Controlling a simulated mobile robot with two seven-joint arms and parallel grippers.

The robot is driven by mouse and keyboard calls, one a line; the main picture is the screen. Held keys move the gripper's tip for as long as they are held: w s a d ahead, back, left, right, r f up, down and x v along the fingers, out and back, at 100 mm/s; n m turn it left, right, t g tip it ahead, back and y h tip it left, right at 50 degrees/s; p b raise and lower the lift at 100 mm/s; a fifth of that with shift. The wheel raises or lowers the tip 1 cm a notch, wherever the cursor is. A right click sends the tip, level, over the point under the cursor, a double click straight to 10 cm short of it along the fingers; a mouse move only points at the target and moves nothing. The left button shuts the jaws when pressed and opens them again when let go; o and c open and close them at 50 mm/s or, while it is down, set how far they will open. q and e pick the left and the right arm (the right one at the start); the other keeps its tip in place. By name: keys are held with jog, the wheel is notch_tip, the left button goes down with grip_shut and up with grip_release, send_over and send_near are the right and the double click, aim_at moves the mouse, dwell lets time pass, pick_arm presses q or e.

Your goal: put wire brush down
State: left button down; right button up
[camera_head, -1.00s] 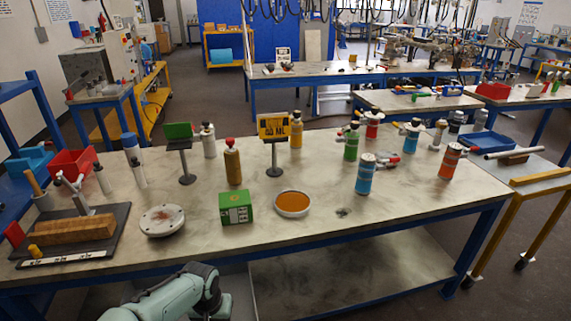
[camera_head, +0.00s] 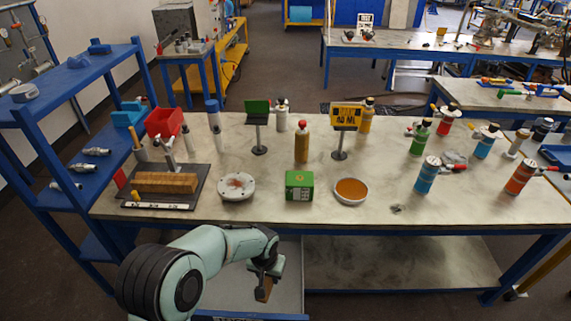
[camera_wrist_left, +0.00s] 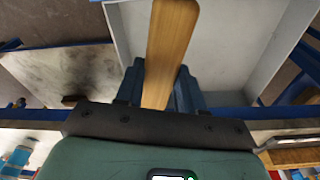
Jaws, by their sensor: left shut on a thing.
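My left gripper (camera_head: 267,270) is in front of the workbench, below its top, with the fingers pointing down. It is shut on the wire brush (camera_head: 263,291), of which a brown wooden part shows under the fingers. In the left wrist view the brush's long wooden handle (camera_wrist_left: 171,45) runs between the two dark fingers (camera_wrist_left: 160,88). Its bristles cannot be made out. Behind it is a grey, walled open drawer or tray (camera_wrist_left: 228,50), also seen under the bench in the head view (camera_head: 225,291). Contact between brush and drawer cannot be told. My right gripper is not in view.
The workbench (camera_head: 390,208) carries a green box (camera_head: 299,185), a round flange (camera_head: 237,186), a dish of orange material (camera_head: 350,190), several bottles and a dark board with a wooden block (camera_head: 165,183). A blue shelf (camera_head: 70,118) stands at the left.

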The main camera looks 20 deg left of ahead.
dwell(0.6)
pick_arm(q)
jog(key=w+a+n+b, duration=0.3)
jog(key=w+a+b, duration=0.5)
jog(key=a+b, duration=0.4)
jog(key=shift+w+a+f+b, duration=0.1)
jog(key=shift+f+b, duration=0.75)
jog(key=shift+f, duration=4.2)
jog(key=shift+w+a+f+b, duration=0.1)
jog(key=shift+f+b, duration=0.75)
jog(key=shift+f, duration=4.15)
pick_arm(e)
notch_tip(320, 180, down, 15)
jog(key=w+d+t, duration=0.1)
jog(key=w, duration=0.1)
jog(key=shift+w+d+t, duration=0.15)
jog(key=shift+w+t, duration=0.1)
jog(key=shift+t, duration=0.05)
pick_arm(q)
jog(key=shift+f, duration=0.15)
jog(key=c, duration=0.7)
grip_release()
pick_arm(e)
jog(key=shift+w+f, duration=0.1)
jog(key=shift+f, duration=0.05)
